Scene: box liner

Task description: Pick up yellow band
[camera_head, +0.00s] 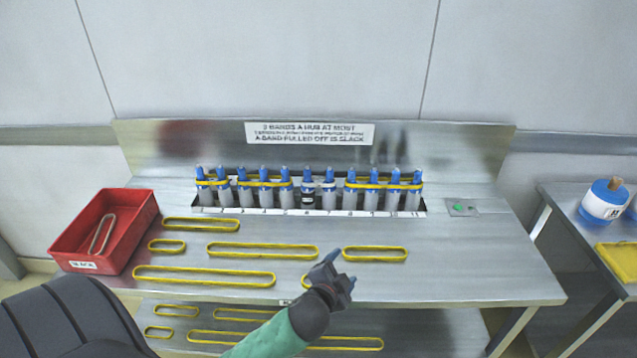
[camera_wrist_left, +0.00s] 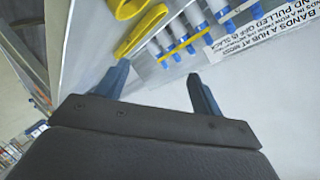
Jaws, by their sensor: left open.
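Several yellow bands lie flat on the steel bench: a long one at the front left (camera_head: 204,268), one at mid-bench (camera_head: 262,244), a small one (camera_head: 167,240), one at the back left (camera_head: 201,219), and one on the right (camera_head: 375,248). Another is partly hidden behind my left gripper (camera_head: 345,265). More yellow bands (camera_head: 385,186) are looped around the blue-topped posts. My left gripper is open and empty over the front of the bench, left of the right-hand band. The left wrist view shows a yellow band (camera_wrist_left: 140,33) beyond its fingers (camera_wrist_left: 158,70).
A row of posts (camera_head: 287,198) stands in a rack at the back. A red bin (camera_head: 75,240) holding a pale reddish band is at the left. A green button (camera_head: 459,207) is at the right. The bench's right front is clear. A side table holds a blue-and-white container (camera_head: 605,203).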

